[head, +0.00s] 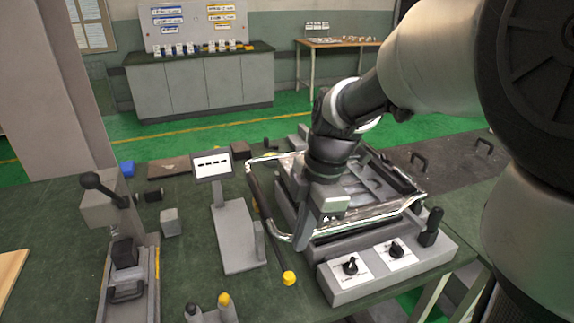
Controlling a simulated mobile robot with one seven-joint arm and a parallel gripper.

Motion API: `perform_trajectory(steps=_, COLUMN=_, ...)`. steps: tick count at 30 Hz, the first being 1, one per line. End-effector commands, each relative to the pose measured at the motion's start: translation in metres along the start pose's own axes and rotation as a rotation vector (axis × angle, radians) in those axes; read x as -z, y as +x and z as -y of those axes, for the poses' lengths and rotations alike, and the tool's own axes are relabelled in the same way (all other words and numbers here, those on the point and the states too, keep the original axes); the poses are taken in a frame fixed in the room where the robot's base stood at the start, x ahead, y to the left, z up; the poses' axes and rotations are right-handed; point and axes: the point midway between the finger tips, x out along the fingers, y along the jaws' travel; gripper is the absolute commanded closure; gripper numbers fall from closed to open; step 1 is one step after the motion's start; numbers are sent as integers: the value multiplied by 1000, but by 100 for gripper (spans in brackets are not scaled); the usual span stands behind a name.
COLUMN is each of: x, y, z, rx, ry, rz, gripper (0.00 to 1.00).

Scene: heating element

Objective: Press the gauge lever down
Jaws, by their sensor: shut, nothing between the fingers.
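A grey display on a slanted stand (232,235) stands in the middle of the green bench. A dark rod with a yellow tip (288,278) slopes down beside it, toward the front. At the left, a grey device (110,212) has a black-knobbed lever (100,188) slanting at its top. I cannot tell for certain which of these is the gauge lever. My gripper (322,222) is shut and empty, pointing down over the metal-framed fixture (408,205), right of the display and apart from both levers. My gripper hides part of the fixture.
A grey control box (340,290) with two black knobs and an upright black handle (432,225) stands at the front right. Small blocks (170,222) lie between the left device and the display.

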Motion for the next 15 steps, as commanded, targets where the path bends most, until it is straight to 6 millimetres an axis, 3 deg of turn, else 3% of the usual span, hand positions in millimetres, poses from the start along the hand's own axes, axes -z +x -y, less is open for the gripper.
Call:
perform_trajectory(steps=1, x=0, y=15, z=1, rx=4, ry=0, rz=-1, gripper=100)
perform_trajectory(steps=6, x=0, y=49, z=1, rx=4, ry=0, rz=-1, gripper=100)
perform_trajectory(steps=15, x=0, y=81, z=0, rx=0, ry=-1, rz=1, gripper=100)
